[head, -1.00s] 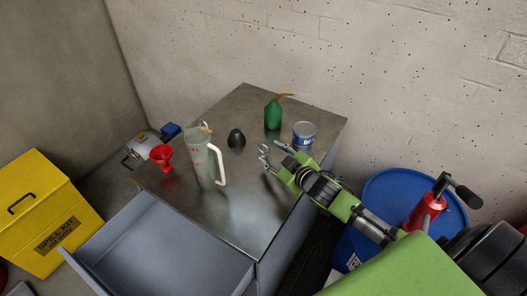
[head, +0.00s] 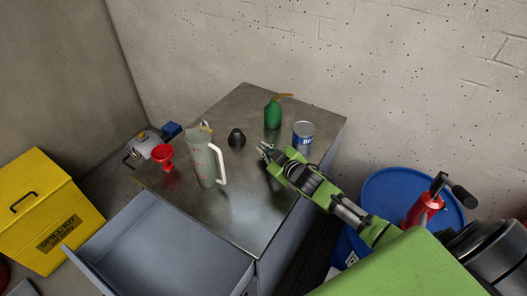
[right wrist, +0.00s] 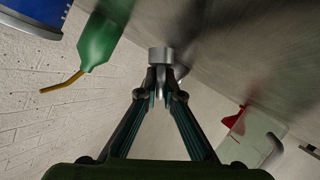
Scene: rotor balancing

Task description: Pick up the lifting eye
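The lifting eye (right wrist: 161,55) is a small grey metal piece at the fingertips of my right gripper (right wrist: 162,78) in the right wrist view. The two fingers have come together on it, and part of it shows between them. In the head view my right gripper (head: 266,152) is over the metal bench top, right of the black dome-shaped piece. The fingers largely hide the lifting eye there. I cannot tell whether it touches the bench. My left gripper is not in view.
On the bench (head: 245,215) stand a clear jug (head: 203,162), a black dome (head: 236,138), a green oil can (head: 272,114) and a blue-white tin (head: 304,133). A red funnel (head: 162,154) is at left. An open drawer (head: 160,250) juts out in front.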

